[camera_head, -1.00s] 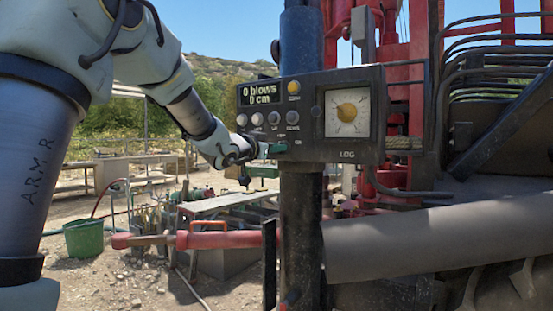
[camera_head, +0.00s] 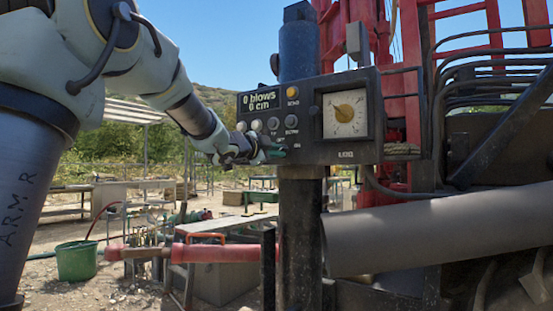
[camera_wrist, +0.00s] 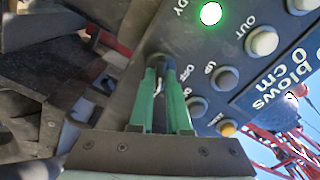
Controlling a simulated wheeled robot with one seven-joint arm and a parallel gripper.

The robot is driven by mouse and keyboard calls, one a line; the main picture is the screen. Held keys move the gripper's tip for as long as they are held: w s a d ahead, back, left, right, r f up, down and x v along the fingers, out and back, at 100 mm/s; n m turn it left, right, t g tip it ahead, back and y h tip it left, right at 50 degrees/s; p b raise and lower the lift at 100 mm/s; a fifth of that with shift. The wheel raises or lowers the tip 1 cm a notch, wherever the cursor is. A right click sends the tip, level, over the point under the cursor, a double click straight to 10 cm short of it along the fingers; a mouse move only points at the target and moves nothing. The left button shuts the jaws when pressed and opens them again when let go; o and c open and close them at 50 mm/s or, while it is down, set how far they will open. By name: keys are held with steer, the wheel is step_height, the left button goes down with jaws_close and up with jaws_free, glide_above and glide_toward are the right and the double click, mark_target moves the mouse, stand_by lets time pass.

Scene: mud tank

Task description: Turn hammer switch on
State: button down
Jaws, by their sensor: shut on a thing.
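The black control box (camera_head: 350,155) stands on a dark post, with a display (camera_head: 268,103) reading "0 blows 0 cm". My gripper (camera_head: 277,151) is at the box's lower left corner, beside small OFF and ON lettering. In the wrist view my gripper (camera_wrist: 162,72) has its green fingers closed around a small dark switch (camera_wrist: 158,62) on the panel. The fingers hide most of the switch, so its exact position cannot be told. A green lamp (camera_wrist: 211,13) is lit on the panel.
Round knobs, including a grey one (camera_wrist: 225,78) and an orange one (camera_wrist: 228,129), sit close beside my fingers. A dial (camera_head: 346,114) is at the panel's right. A thick grey pipe (camera_head: 430,232) lies below right, and a red bar (camera_head: 215,253) below left.

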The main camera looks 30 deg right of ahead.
steer(key=shift+f+m+b, duration=0.1)
steer(key=shift+m+b, duration=0.25)
steer(key=shift+m, duration=0.35)
steer(key=c, duration=0.9)
jaws_free()
steer(key=b+v, duration=0.1)
steer(key=v, duration=1)
steer(key=shift+w, duration=0.1)
